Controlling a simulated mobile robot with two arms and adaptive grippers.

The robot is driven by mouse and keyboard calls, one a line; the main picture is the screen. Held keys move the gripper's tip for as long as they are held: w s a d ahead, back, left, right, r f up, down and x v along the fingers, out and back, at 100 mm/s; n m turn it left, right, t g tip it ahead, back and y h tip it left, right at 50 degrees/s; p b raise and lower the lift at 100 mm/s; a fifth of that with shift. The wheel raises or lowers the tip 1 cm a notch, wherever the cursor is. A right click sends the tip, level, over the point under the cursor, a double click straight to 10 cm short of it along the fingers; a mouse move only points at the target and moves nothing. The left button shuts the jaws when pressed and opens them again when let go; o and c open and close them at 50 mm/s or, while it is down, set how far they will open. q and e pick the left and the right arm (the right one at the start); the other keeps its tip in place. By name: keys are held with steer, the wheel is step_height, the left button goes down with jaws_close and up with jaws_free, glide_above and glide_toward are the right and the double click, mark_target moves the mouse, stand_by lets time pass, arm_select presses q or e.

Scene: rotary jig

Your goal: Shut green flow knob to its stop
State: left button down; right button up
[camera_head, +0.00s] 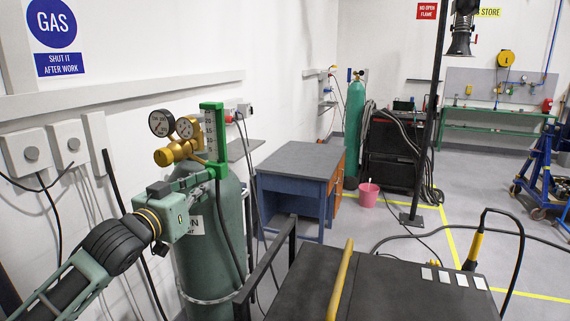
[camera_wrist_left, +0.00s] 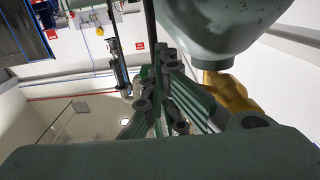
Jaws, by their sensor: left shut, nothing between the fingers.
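A green gas cylinder (camera_head: 212,245) stands by the left wall with a brass regulator (camera_head: 178,152) and two round gauges on top. A green upright flowmeter (camera_head: 212,135) with a scale is fixed to the regulator. I cannot pick out the flow knob; the flowmeter's lower end is close to my fingers. My left gripper (camera_head: 203,182) is in front of the cylinder's top, just under the flowmeter. In the left wrist view its fingers (camera_wrist_left: 165,95) are together and empty, with the cylinder's rounded shoulder (camera_wrist_left: 215,28) and brass part (camera_wrist_left: 230,92) beside them. My right gripper is not in view.
A blue desk (camera_head: 300,172) stands right of the cylinder. A dark flat top (camera_head: 400,290) with a yellow bar (camera_head: 340,280) fills the front. A dark post (camera_head: 427,130) and pink bucket (camera_head: 367,195) stand behind. Wall boxes (camera_head: 30,150) and cables are at left.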

arm_select(q)
steer(key=shift+w+a+r, duration=0.1)
steer(key=shift+r, duration=0.35)
steer(key=f+v, duration=0.1)
steer(key=v, duration=0.5)
steer(key=shift+f, duration=0.25)
